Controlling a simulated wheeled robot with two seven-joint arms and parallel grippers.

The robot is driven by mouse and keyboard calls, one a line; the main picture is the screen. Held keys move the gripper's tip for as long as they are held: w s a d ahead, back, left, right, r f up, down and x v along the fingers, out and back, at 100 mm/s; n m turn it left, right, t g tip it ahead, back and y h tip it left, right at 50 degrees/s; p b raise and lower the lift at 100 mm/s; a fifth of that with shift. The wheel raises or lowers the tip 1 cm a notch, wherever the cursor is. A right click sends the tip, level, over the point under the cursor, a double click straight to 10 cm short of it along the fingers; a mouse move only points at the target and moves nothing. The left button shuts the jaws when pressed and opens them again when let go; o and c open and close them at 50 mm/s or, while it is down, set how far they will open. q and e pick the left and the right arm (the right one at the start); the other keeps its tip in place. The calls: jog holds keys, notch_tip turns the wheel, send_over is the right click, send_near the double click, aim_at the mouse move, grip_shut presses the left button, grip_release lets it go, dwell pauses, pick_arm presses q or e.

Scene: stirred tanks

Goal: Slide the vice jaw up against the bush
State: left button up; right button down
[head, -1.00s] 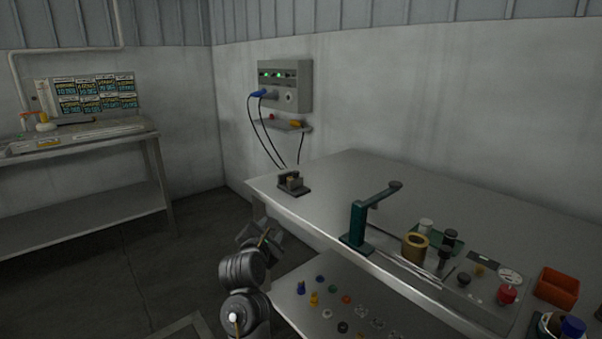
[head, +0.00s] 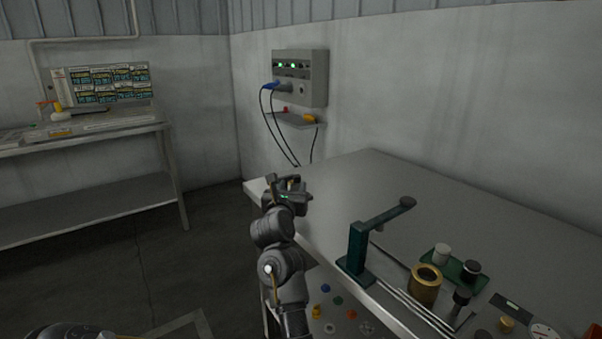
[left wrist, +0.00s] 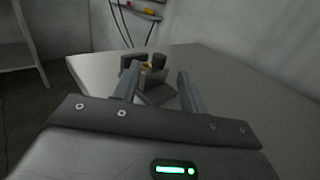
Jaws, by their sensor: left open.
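The small dark vice (left wrist: 153,95) sits on the bench just ahead of the fingers. A grey block, seemingly a vice jaw (left wrist: 152,76), stands on it. Behind it shows a little of a brass-yellow piece, seemingly the bush (left wrist: 147,65). The left finger partly covers the vice, so I cannot tell the jaw's gap to the bush. My right gripper is out of view.
A wall box with cables (head: 300,78) is behind. The bench top (head: 370,180) between is clear.

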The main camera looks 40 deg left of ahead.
aim_at(297, 178)
pick_arm(q)
jog(key=x, duration=1)
jog(key=shift+p, duration=0.3)
grip_shut()
